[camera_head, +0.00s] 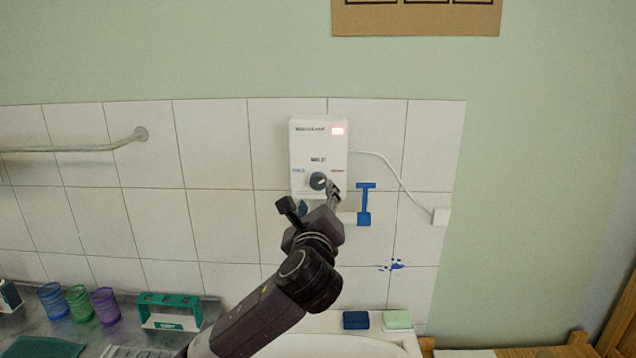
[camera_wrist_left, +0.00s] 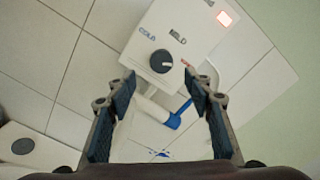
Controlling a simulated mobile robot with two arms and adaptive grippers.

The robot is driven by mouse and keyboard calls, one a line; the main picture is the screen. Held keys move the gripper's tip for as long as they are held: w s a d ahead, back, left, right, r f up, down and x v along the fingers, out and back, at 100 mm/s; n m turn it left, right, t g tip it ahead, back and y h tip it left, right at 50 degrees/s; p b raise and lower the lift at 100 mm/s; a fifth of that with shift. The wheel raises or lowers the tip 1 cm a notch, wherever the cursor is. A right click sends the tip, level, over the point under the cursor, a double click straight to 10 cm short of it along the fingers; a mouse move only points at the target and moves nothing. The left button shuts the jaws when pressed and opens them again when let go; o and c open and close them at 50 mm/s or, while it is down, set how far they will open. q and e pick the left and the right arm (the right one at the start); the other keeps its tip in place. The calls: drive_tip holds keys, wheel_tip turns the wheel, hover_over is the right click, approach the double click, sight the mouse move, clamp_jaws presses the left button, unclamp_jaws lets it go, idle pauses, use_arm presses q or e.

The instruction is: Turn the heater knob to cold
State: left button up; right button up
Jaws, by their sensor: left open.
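The white heater (camera_head: 319,145) hangs on the tiled wall with a lit red light at its top right. Its round dark knob (camera_head: 318,181) sits low on the front, between a blue label on the left and a red one on the right; "MILD" is above. A small pale mark on the knob seems to lie toward the red side. The knob also shows in the left wrist view (camera_wrist_left: 161,61), ahead of the fingertips. My left gripper (camera_head: 312,200) is open, just below the knob, with its fingers spread and nothing between them. My right gripper is out of view.
A blue T-shaped squeegee-like tool (camera_head: 364,205) hangs right of the heater, close to my gripper. A white cable (camera_head: 385,165) runs to a wall box. Below are a white sink (camera_head: 335,345), coloured cups (camera_head: 78,303) and a green rack (camera_head: 168,311).

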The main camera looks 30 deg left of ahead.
sight(318, 184)
use_arm(q)
drive_tip(key=shift+w+a+r+p, duration=0.3)
drive_tip(key=shift+w+a+p, duration=0.1)
drive_tip(key=shift+w, duration=0.2)
drive_tip(key=p+x, duration=0.1)
drive_tip(key=x, duration=0.3)
drive_tip(key=shift+w+a+f, duration=0.1)
drive_tip(key=shift+w+f, duration=0.05)
drive_tip(key=shift+w, duration=0.1)
drive_tip(key=shift+w+a, duration=0.15)
drive_tip(key=shift+w, duration=0.1)
drive_tip(key=c, duration=1.1)
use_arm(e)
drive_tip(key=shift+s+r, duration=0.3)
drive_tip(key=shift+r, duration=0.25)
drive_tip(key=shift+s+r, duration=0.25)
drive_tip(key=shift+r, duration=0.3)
